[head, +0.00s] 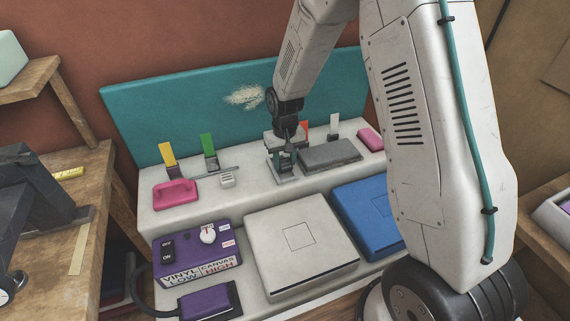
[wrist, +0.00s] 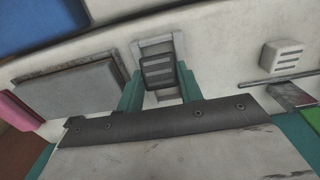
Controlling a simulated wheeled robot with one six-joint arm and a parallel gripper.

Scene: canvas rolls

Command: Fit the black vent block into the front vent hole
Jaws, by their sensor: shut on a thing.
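My gripper (head: 286,161) is shut on the black vent block (wrist: 158,70), with one teal finger at each side of it in the wrist view (wrist: 160,94). The block is dark, with pale slots across its face. A light grey rectangular frame (wrist: 152,46), which looks like the front vent hole's surround, shows behind and around the block on the white ledge. The block lines up with this frame. I cannot tell how far it sits in the hole or whether it is still above it. In the head view the gripper mostly hides the block.
A white slotted vent block (head: 227,180) lies left of my gripper. A grey slab (head: 329,154) lies close on the right, with a pink block (head: 370,139) beyond. A pink handled piece (head: 176,194), coloured tabs, a purple control box (head: 197,254) and white (head: 300,245) and blue panels (head: 370,218) surround.

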